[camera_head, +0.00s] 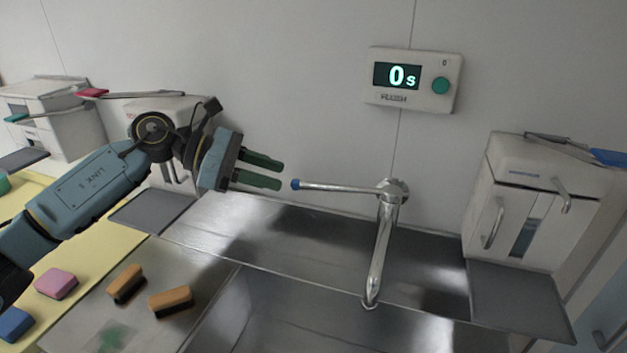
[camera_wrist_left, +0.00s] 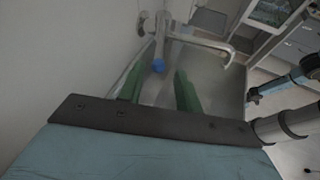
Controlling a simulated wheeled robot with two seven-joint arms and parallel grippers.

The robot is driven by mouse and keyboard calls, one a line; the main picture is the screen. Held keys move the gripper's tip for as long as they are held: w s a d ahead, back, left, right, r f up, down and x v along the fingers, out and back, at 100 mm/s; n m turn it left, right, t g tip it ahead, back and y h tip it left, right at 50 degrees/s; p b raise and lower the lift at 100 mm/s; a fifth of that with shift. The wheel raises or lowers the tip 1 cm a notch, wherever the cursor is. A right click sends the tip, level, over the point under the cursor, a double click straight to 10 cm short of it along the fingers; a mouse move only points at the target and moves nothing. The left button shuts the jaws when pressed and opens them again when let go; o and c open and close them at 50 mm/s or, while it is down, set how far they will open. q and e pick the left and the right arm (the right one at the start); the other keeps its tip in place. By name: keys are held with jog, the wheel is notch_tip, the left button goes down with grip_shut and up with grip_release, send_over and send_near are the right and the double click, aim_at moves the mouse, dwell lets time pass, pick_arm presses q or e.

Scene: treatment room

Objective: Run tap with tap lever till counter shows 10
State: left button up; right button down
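The tap (camera_head: 375,255) is chrome, fixed to the wall, with its spout hanging over the steel sink. Its lever (camera_head: 340,187) points left and ends in a blue tip. The lever's blue tip also shows in the left wrist view (camera_wrist_left: 158,66), between and beyond the green fingers. The counter (camera_head: 412,78) on the wall reads 0 s and has a green round button. My left gripper (camera_head: 282,174) is open and empty, its fingertips just left of the blue tip, apart from it. My right gripper is not in the head view; part of an arm shows at the right of the left wrist view.
White dispensers stand at the left (camera_head: 50,115) and right (camera_head: 530,200) with grey trays in front. Two orange-brown brushes (camera_head: 170,301) lie on the steel drainboard. A pink sponge (camera_head: 57,283) and a blue sponge (camera_head: 14,324) lie on the yellow surface.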

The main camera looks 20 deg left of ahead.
aim_at(300, 182)
pick_arm(q)
jog(key=p+x, duration=0.2)
jog(key=x, duration=0.7)
jog(key=shift+a, duration=0.1)
jog(key=shift+r, duration=0.1)
grip_shut()
